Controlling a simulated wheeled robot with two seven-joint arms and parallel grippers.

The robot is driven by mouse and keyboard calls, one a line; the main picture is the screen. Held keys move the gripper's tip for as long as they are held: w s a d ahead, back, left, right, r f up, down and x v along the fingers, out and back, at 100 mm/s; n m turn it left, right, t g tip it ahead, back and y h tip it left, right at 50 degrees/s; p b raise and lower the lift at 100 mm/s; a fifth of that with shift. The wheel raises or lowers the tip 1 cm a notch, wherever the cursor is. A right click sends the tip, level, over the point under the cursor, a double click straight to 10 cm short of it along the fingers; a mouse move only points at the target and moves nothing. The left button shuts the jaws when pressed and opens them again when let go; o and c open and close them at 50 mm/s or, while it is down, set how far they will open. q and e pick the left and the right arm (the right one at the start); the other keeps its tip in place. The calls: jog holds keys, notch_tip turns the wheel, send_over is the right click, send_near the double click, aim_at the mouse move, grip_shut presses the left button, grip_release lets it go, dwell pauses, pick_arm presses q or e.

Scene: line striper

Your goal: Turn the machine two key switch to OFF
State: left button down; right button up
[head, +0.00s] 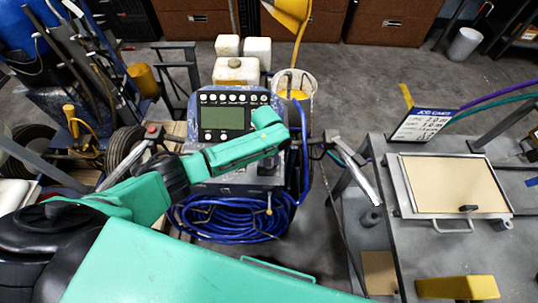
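The machine is a line striper with a blue control panel (223,120) holding a grey-green display, a row of small round controls above it and a few below. I cannot make out which control is the key switch or how it is set. My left arm comes in from the left, and its teal end (268,122) lies over the panel's right edge, covering part of that side. My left gripper is mostly hidden beneath this end, so its fingers cannot be made out. My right gripper is not in view.
A coiled blue hose (232,218) hangs below the panel. A grey bench (430,262) with a framed tan plate and a yellow block stands at the right. White jugs (257,52) stand behind the panel.

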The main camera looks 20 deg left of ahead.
pick_arm(q)
jog(key=shift+n+p, duration=0.8)
jog(key=shift+n, duration=0.5)
jog(key=shift+c, duration=2.2)
grip_release()
jog(key=shift+r, duration=0.1)
notch_tip(320, 180, up, 14)
jog(key=shift+a+r, duration=0.2)
jog(key=shift+s, duration=0.1)
